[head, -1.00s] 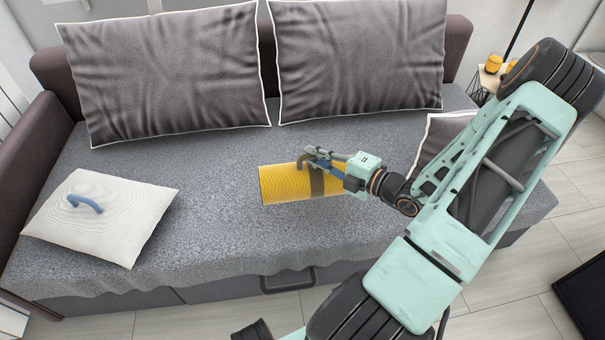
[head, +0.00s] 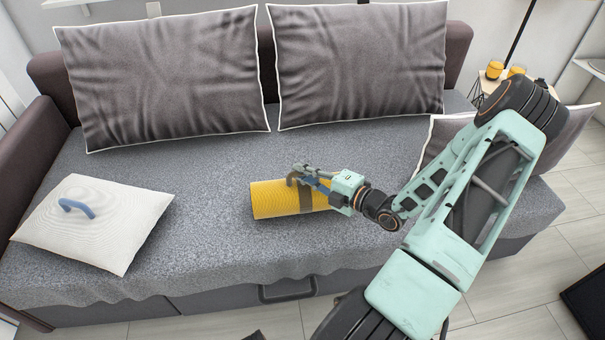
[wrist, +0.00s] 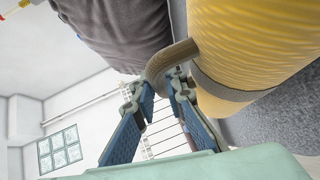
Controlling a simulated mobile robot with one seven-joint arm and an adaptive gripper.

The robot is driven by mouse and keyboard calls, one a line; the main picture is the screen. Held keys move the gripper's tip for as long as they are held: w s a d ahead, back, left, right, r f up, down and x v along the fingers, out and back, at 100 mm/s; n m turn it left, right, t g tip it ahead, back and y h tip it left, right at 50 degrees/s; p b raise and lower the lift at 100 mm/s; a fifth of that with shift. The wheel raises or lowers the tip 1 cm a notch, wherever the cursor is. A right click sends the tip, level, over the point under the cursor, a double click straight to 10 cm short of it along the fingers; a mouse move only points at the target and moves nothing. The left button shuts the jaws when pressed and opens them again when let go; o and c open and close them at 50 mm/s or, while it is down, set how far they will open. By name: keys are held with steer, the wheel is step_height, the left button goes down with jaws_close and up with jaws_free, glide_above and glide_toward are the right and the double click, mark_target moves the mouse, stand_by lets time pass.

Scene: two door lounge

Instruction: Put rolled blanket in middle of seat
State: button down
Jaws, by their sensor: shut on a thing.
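The rolled blanket (head: 273,199) is a yellow ribbed roll with a brown strap and handle. In the head view it lies lengthwise left to right over the middle of the grey sofa seat (head: 200,245); I cannot tell whether it touches the seat. My gripper (head: 303,174) is shut on the blanket's brown handle, at the roll's upper side. In the wrist view the gripper's blue fingers (wrist: 158,105) close around the handle (wrist: 165,62), and the yellow roll (wrist: 250,45) fills the upper right. The roll's right end is partly hidden behind my gripper.
Two large grey cushions (head: 160,75) (head: 358,62) lean on the backrest. A white cushion with a blue handle (head: 95,225) lies on the seat's left. Another grey cushion (head: 440,135) is at the right, partly behind my arm. The seat around the blanket is clear.

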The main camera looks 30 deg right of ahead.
steer(key=shift+f, duration=0.1)
steer(key=c, duration=2)
jaws_free()
steer(key=shift+o, duration=0.2)
steer(key=shift+s+d+r, duration=0.15)
steer(key=shift+s+r, duration=0.05)
steer(key=shift+s, duration=0.05)
steer(key=p+v, duration=0.3)
steer(key=v, duration=0.8)
steer(key=shift+s, duration=0.2)
